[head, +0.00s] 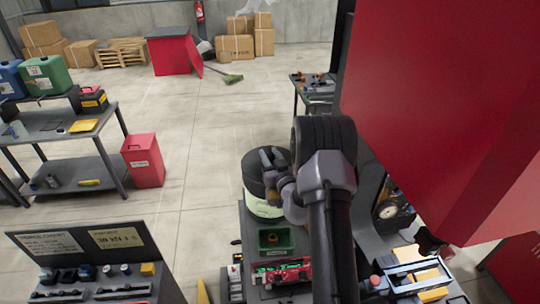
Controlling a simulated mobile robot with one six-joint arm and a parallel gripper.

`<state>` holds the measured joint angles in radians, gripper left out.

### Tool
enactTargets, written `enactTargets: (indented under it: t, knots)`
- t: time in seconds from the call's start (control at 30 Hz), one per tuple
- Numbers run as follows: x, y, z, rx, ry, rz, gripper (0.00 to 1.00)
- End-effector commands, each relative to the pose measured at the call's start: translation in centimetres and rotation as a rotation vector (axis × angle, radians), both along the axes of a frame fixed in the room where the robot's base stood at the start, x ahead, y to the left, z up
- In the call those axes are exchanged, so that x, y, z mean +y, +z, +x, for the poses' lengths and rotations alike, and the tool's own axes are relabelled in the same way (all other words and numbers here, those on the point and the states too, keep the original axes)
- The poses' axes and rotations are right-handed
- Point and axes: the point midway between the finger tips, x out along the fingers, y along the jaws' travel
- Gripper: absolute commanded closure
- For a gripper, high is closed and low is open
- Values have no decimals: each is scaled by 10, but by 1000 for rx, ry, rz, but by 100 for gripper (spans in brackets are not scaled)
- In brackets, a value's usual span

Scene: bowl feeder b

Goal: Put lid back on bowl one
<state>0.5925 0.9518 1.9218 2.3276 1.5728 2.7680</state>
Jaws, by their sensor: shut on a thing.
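A pale round bowl (258,207) stands near the middle of the head view, at the far end of a dark bench. A dark round lid (251,180) is over its top; only the bowl's pale lower side shows beneath. Whether the lid rests on the rim or hangs just above it, I cannot tell. My gripper (271,162) is over the lid and shut on it, as far as the view shows. My wrist hides the lid's right side and the exact grip point.
A green bin (276,240) and a red-and-green part (281,273) are on the bench close to my arm. A large red panel (440,110) fills the right. A round gauge (387,211) sits below it. Open floor lies left of the bowl.

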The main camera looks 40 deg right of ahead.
Motion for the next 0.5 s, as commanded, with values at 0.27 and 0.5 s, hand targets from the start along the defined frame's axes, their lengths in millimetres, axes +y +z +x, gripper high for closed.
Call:
enactTargets:
  t: [0.27, 0.5]
  knots:
    - [0, -3, 0, 0, 0, 0, 52]
    - [0, -3, -1, 0, 0, 0, 48]
